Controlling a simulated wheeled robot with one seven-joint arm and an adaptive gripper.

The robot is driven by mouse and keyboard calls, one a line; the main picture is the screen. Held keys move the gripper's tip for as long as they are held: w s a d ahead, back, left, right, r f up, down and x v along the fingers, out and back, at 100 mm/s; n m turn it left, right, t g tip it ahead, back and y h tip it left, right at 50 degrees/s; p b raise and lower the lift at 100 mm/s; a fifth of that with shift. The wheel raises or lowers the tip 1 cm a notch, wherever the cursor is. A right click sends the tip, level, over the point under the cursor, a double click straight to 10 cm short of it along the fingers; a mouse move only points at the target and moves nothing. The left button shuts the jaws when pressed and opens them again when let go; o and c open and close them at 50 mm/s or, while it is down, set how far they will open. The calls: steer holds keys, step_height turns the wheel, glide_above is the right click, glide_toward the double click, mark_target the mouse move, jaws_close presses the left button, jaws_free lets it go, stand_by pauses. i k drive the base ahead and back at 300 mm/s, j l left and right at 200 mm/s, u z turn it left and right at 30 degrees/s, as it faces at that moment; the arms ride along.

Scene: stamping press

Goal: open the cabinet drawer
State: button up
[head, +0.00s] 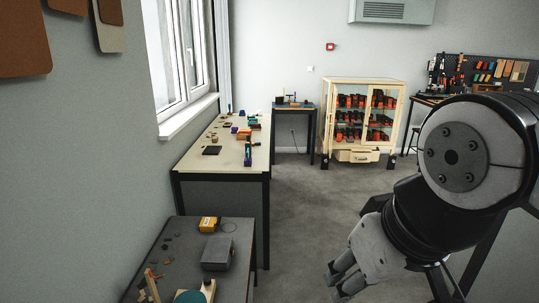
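The cabinet (399,106) is a pale wooden case with glass doors, standing on the floor against the far wall. Its shelves hold several rows of orange and black items. The drawer (343,156) is a pale wooden front low in the cabinet, beneath the doors. My gripper (335,282) is at the lower right, close to the camera and far from the cabinet. Its two grey fingers point down and left, with nothing visible in them. Their opening is unclear from this angle.
A long workbench (190,166) with small tools runs along the left under the window. A dark table (236,231) with a yellow device stands at the near left. A small table (310,108) stands left of the cabinet. Grey carpet (310,200) between is clear.

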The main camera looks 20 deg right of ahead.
mark_target(345, 155)
steer(key=i+l+z, duration=0.1)
steer(key=z, duration=0.25)
steer(key=i+l+z, duration=0.1)
steer(key=z, duration=0.25)
steer(key=i+z, duration=0.35)
steer(key=i, duration=1.75)
steer(key=i+j, duration=0.1)
steer(key=i, duration=3.4)
steer(key=i+j+z, duration=0.1)
steer(key=i, duration=1.65)
